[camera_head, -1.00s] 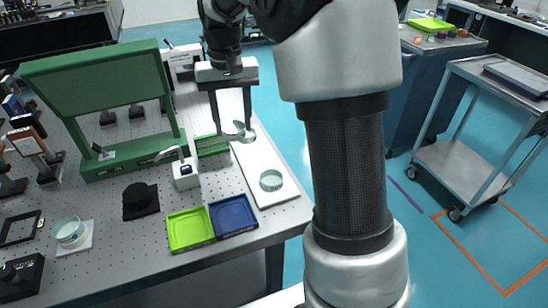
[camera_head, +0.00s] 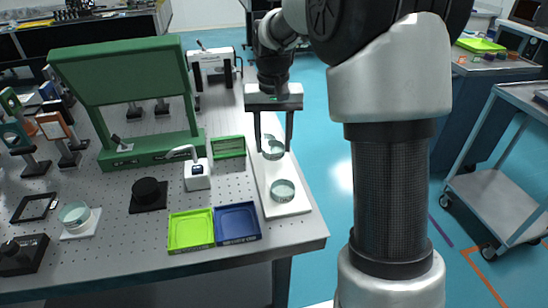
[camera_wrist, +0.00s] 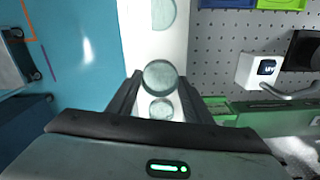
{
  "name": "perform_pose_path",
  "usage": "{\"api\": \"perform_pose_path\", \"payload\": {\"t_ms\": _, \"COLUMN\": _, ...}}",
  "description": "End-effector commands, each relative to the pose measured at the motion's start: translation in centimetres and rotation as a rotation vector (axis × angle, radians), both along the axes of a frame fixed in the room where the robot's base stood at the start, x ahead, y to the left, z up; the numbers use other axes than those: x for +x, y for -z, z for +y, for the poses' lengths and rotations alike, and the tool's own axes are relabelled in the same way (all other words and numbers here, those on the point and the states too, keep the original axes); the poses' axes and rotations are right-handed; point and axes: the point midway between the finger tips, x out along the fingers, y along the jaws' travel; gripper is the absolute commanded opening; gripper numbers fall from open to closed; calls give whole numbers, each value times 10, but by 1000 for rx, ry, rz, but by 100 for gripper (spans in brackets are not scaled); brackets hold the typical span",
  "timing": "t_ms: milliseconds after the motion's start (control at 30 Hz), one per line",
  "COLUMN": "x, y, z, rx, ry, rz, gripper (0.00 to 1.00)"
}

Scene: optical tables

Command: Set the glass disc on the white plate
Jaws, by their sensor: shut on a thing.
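The white plate (camera_head: 296,208) is a long flat slab along the right edge of the table. My gripper (camera_head: 273,148) is above its far part, pointing down, shut on a clear glass disc (camera_head: 273,152). In the wrist view the held disc (camera_wrist: 160,76) sits between the fingertips, with the white plate (camera_wrist: 150,45) behind it. Another glass disc (camera_head: 282,190) lies on the near part of the plate. A further round glassy shape (camera_wrist: 161,110) shows between the fingers in the wrist view; I cannot tell whether it lies on the plate.
A green tray (camera_head: 190,231), a blue tray (camera_head: 235,222) and a white device (camera_head: 197,174) stand left of the plate. A tall green frame (camera_head: 130,85) stands behind them. Another glass disc (camera_head: 75,214) is on a white base at left. Blue floor is right of the table.

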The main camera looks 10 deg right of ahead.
Motion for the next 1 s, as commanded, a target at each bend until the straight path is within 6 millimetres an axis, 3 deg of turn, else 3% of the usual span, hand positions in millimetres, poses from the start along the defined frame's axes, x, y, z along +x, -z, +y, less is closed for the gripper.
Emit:
{"api": "perform_pose_path", "payload": {"t_ms": 233, "x": 0, "y": 41, "z": 0, "rx": 0, "ry": 0, "rz": 2, "gripper": 19}}
{"api": "perform_pose_path", "payload": {"t_ms": 667, "x": 0, "y": 48, "z": 0, "rx": 0, "ry": 0, "rz": 1, "gripper": 19}}
{"api": "perform_pose_path", "payload": {"t_ms": 700, "x": 0, "y": 47, "z": 0, "rx": 0, "ry": 0, "rz": 1, "gripper": 52}}
{"api": "perform_pose_path", "payload": {"t_ms": 767, "x": 0, "y": 47, "z": 0, "rx": 0, "ry": 0, "rz": 1, "gripper": 63}}
{"api": "perform_pose_path", "payload": {"t_ms": 1000, "x": 0, "y": 47, "z": 0, "rx": 0, "ry": 0, "rz": 1, "gripper": 64}}
